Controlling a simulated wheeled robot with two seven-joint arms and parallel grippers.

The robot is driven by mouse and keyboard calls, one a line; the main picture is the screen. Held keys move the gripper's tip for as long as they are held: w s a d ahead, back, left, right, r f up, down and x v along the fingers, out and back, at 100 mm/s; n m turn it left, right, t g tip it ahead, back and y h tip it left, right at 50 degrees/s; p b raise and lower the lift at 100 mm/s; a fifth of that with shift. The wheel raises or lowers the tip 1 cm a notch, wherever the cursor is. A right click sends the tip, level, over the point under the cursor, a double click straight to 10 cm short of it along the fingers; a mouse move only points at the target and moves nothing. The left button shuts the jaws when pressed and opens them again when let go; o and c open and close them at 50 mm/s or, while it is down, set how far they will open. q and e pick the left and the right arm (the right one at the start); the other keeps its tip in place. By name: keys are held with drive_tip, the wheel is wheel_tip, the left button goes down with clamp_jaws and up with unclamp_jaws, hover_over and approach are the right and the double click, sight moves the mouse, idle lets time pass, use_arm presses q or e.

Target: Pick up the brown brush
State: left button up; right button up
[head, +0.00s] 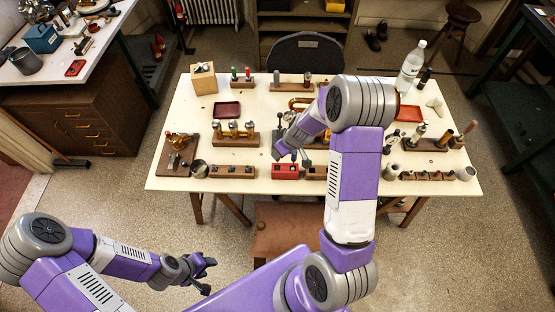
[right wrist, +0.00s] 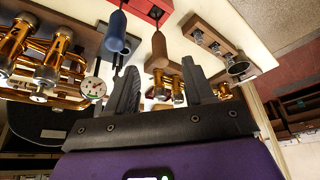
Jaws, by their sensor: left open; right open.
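In the right wrist view a brown wooden-handled tool (right wrist: 157,50), which may be the brown brush, stands with its thin dark shaft in a red block (right wrist: 152,8). No bristles show. In the head view the right gripper (head: 293,158) is over the red block (head: 285,172) at the table's near edge. My left gripper (head: 205,275) is open and empty, low in front of the table.
Wooden racks (head: 233,171) stand on either side of the red block. Brass valves (head: 235,128) and a horn (head: 300,103) are behind it. A metal cup (head: 199,168) stands left. A clear bottle (head: 411,65) stands at the back right. A stool (head: 275,232) is in front.

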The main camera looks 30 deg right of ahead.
drive_tip(key=x, duration=0.6)
drive_tip(key=shift+w+f, duration=0.15)
drive_tip(key=shift+f, duration=0.1)
drive_tip(key=shift+c, duration=0.3)
clamp_jaws()
